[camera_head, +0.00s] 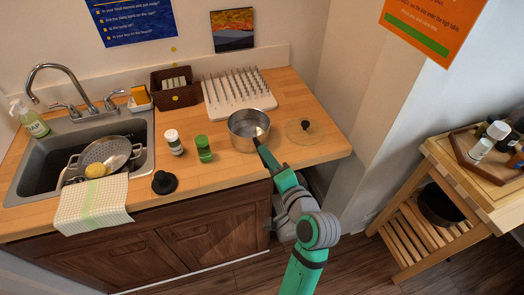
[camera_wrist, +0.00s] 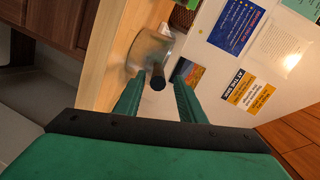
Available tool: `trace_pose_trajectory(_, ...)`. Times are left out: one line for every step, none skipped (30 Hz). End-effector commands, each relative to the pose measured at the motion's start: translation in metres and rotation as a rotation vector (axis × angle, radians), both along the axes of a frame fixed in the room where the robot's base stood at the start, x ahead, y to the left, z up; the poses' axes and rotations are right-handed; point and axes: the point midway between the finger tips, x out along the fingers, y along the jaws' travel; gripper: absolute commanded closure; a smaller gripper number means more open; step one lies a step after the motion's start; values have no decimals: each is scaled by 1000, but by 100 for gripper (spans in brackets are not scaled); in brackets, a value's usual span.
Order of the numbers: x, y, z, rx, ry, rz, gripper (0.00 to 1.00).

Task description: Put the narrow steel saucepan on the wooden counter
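The steel saucepan (camera_head: 248,138) stands upright on the wooden counter (camera_head: 225,177), near its front edge and right of the middle. Its dark handle points toward the front edge and my gripper. My gripper (camera_head: 272,168) is at the counter's front edge, by the end of the handle. In the wrist view the saucepan (camera_wrist: 150,50) lies ahead, and the black handle shows between the two green fingers of my gripper (camera_wrist: 158,92). The fingers are apart, with gaps on both sides of the handle. The far side of the pan's base is hidden.
A glass lid (camera_head: 304,131) lies right of the pan, and a white peg rack (camera_head: 212,112) is behind it. A green-lidded jar (camera_head: 203,149), another jar (camera_head: 173,141) and a black lid-like object (camera_head: 164,183) stand left. A wooden trolley (camera_head: 440,148) is at the right.

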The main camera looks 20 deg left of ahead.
Motion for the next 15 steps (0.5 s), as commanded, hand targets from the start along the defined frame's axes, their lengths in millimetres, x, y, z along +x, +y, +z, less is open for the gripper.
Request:
trace_pose_trajectory(-8,-7,2,1,-2,-3,64)
trace_pose_trajectory(-12,-11,4,-1,-2,-3,64)
trace_pose_trajectory(-17,-16,5,0,-1,-3,64)
trace_pose_trajectory(-21,-19,6,0,-1,-3,64)
trace_pose_trajectory(-25,-22,7,0,-1,-3,64)
trace_pose_trajectory(-29,-25,8,-1,-1,-2,64)
trace_pose_trajectory(-32,-27,9,1,-1,-2,64)
trace_pose_trajectory(-34,-29,10,0,-2,-1,64)
trace_pose_trajectory(-37,-32,10,-1,-1,-2,64)
trace_pose_trajectory(-39,-33,11,-1,-1,-1,64)
trace_pose_trajectory(-41,-34,11,-1,-1,0,64)
trace_pose_trajectory(-42,-36,11,0,0,0,64)
trace_pose_trajectory(-43,-36,10,-1,0,-2,64)
trace_pose_trajectory(-45,-37,9,-2,1,-5,64)
trace_pose_trajectory(-46,-39,5,-5,0,-13,64)
